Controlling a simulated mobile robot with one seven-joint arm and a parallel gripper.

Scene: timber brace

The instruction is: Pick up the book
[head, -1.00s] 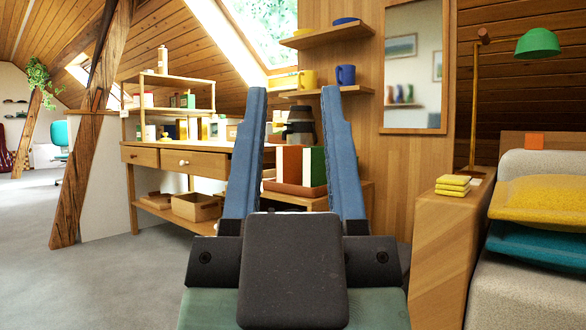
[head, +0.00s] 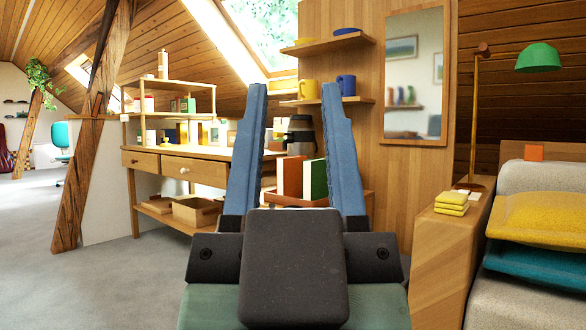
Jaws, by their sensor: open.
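My gripper (head: 293,92) is open and empty, its two blue fingers pointing up and away from me in the head view. Between the fingers, farther off, an orange-red book (head: 290,178) and a green book (head: 314,180) stand upright side by side. They stand in a brown tray (head: 296,201) on a low wooden stand, beyond the fingers and apart from them. The right finger and my gripper's body hide part of the tray and stand. Which book the task means, I cannot tell.
A workbench (head: 225,155) with drawers and loaded shelves stands at left. A wooden cabinet (head: 445,245) with a small yellow stack (head: 452,203) and a green lamp (head: 538,58) is at right, beside a sofa with cushions (head: 545,220). The floor (head: 110,285) at left is clear.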

